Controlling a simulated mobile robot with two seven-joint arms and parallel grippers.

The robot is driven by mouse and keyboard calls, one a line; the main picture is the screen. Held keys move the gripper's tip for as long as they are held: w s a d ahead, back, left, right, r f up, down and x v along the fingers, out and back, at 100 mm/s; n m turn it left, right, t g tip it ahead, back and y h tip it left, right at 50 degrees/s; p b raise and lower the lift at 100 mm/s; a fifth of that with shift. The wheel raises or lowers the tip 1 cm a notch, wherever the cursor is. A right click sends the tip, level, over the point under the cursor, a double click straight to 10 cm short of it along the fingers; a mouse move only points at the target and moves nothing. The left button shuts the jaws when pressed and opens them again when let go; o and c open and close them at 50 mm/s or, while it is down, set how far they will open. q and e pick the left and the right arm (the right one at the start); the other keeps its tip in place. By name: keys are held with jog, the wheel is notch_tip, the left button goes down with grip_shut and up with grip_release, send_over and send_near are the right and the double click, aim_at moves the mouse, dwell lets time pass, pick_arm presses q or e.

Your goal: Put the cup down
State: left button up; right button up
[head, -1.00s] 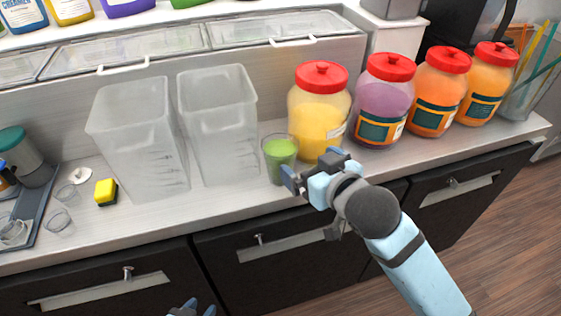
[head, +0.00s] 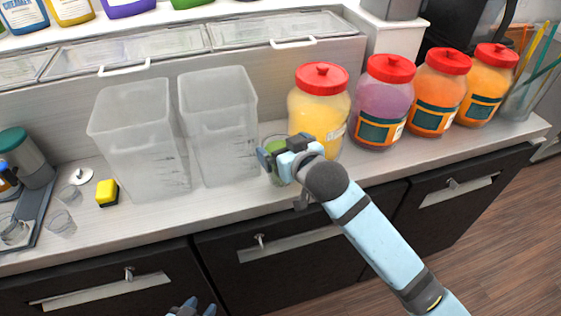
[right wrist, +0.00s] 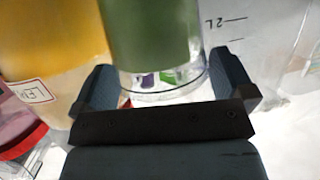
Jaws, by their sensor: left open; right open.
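The clear cup with green contents (head: 275,145) stands upright on the counter, between a clear container and the yellow jar. My right gripper (head: 272,156) is at the cup and partly hides it in the head view. In the right wrist view, the cup (right wrist: 152,35) appears upside down, its clear rim between the spread fingers of my right gripper (right wrist: 165,82). The fingers are open; whether either touches the cup is unclear. My left gripper (head: 190,309) is open at the bottom edge of the head view, away from the cup, and mostly cut off.
Two tall clear containers (head: 218,125) stand left of the cup. A yellow jar (head: 318,115) stands close on its right, with more red-lidded jars (head: 385,100) beyond. A narrow strip of counter (head: 225,200) in front is clear.

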jog(key=shift+c, duration=0.2)
jog(key=c, duration=1.1)
jog(key=shift+c, duration=1.1)
jog(key=shift+r, duration=0.15)
